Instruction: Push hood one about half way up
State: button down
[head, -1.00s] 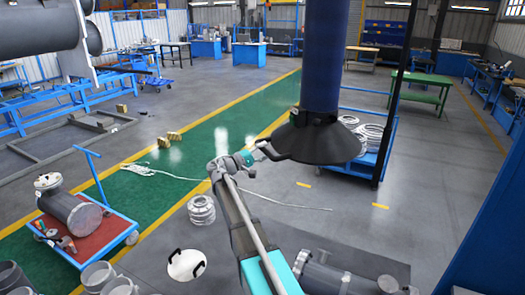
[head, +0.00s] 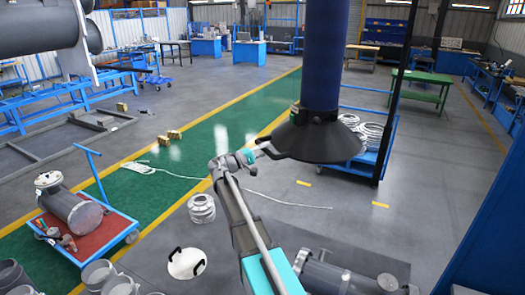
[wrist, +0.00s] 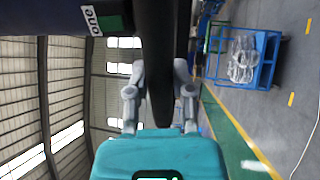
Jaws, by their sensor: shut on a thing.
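Hood one is a black cone (head: 318,138) on a thick dark blue hose (head: 325,55), hanging right of centre in the head view. A label reading "one" (wrist: 90,20) shows at the upper left of the wrist view. The contact itself is partly hidden by the bar.
A dark post (head: 397,95) and a blue rack with coiled hoses (head: 370,155) stand right behind the hood. A red-decked trolley (head: 110,232) stands at left. A white round lid (head: 187,263) and stacked rings (head: 202,208) lie on the floor. A blue panel edges the right.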

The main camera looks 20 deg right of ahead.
jog(key=shift+r, duration=0.1)
notch_tip(320, 180, up, 5)
jog(key=p, duration=0.5)
jog(key=shift+f, duration=0.2)
jog(key=shift+c, duration=2.4)
grip_release()
